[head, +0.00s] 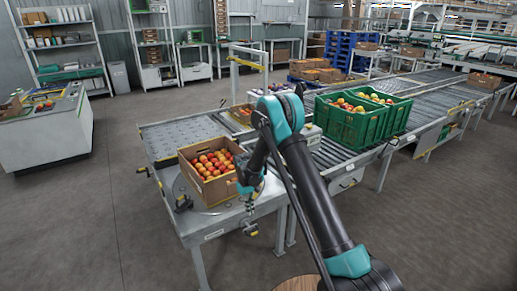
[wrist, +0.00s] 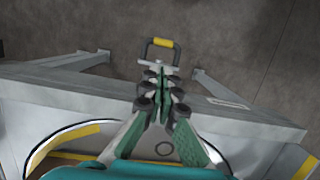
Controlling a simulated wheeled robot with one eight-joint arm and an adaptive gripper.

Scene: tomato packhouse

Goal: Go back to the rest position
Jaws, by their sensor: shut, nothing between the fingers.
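My gripper (wrist: 162,80) is shut and empty in the wrist view, its fingers meeting above the edge of the conveyor table. In the head view my gripper (head: 249,224) points down at the table's near edge, just right of a cardboard box. The cardboard box (head: 207,192) holds red and orange tomatoes and sits on the round plate at the table's near end. My arm reaches up from the bottom right and bends down to the gripper.
The conveyor table (head: 190,135) runs to the back right. Green crates (head: 345,124) of tomatoes stand on it. A yellow-gripped handle (wrist: 162,43) sticks out from the table edge. A counter (head: 50,135) stands at the left. The floor (head: 90,215) at the left front is clear.

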